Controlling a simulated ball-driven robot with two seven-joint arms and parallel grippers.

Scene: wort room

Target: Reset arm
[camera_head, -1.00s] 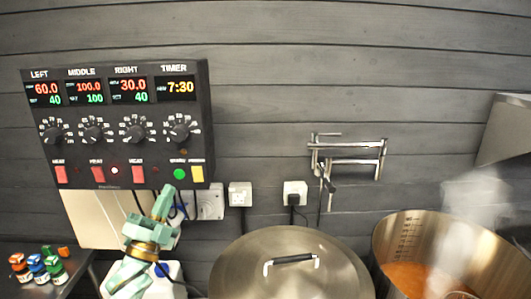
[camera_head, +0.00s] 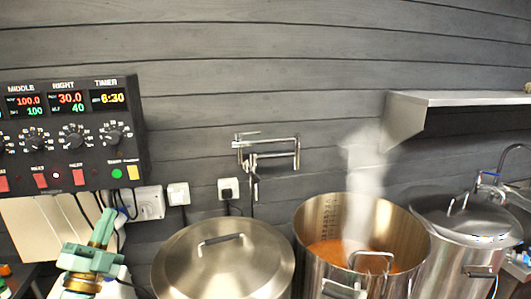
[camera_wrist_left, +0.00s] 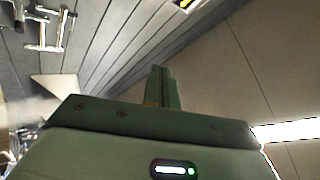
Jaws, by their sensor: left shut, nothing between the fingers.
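My left gripper (camera_head: 104,228) is at the lower left of the head view, below the control panel (camera_head: 68,135), pointing up. Its green fingers are shut together with nothing between them. In the left wrist view the shut fingers (camera_wrist_left: 158,85) stand up against the ceiling and wall. The gripper appears apart from the panel's buttons. The panel shows lit displays, several knobs, red switches, a green and a yellow button; the timer reads 6:30. My right gripper is not in view.
A lidded steel pot (camera_head: 225,262) stands right of my left gripper. An open steaming pot (camera_head: 313,223) with orange liquid is beside it, and another lidded pot (camera_head: 455,240) is at the right. A pot-filler tap (camera_head: 268,150) and a shelf (camera_head: 450,99) are on the wall.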

